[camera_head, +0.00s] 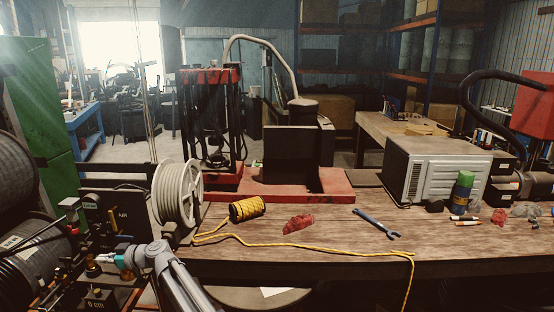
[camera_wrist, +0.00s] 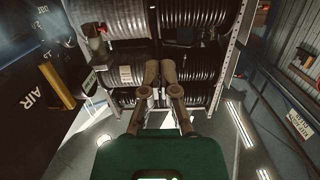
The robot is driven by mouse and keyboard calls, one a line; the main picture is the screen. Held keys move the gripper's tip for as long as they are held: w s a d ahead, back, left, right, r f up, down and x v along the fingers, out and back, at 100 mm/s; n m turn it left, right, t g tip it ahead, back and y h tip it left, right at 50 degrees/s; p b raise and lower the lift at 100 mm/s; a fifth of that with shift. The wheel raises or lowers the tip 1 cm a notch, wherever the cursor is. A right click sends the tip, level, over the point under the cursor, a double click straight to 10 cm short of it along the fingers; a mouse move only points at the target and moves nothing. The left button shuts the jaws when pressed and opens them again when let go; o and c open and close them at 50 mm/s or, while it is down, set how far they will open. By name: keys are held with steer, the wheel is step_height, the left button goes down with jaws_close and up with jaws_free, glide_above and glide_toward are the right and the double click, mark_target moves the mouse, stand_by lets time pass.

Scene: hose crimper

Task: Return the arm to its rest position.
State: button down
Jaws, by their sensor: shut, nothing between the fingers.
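My gripper (camera_wrist: 160,68) shows in the wrist view with its two brown fingers together and nothing between them. It points toward a rack of hose reels (camera_wrist: 190,55), with clear space seen around the fingers. In the head view my grey arm rises at the lower left, in front of the hose reels and the workbench (camera_head: 330,232). I cannot clearly make out the gripper there.
The red hose crimper (camera_head: 212,115) stands at the back of the bench. A white hose spool (camera_head: 178,192), yellow rope roll (camera_head: 247,208), red rag (camera_head: 299,223), wrench (camera_head: 378,224) and white machine (camera_head: 435,168) are around it. A black AIR panel (camera_wrist: 35,85) is left in the wrist view.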

steer(key=d+f+m+h, duration=0.2)
steer(key=d+f+h, duration=0.1)
steer(key=d, duration=0.9)
steer(key=w+d+f+m+t+h+p, duration=0.1)
steer(key=d+f+m+h, duration=0.2)
steer(key=d, duration=0.9)
steer(key=d+f+m+h, duration=0.2)
steer(key=d+f, duration=0.2)
steer(key=d, duration=0.9)
steer(key=s+d+f+m+h, duration=0.1)
steer(key=s+d+m+h, duration=0.1)
steer(key=d, duration=0.9)
steer(key=s+d+f+m+h, duration=0.1)
steer(key=s+d+m+h, duration=0.2)
steer(key=d, duration=0.8)
steer(key=s+d+f+m+g+h+p, duration=0.1)
steer(key=s+d+m+h, duration=0.2)
steer(key=d, duration=0.8)
steer(key=s+m, duration=0.2)
steer(key=s, duration=0.2)
steer(key=shift+f+m, duration=0.3)
steer(key=shift+f, duration=0.05)
steer(key=shift+s+a, duration=0.1)
steer(key=shift+a, duration=0.1)
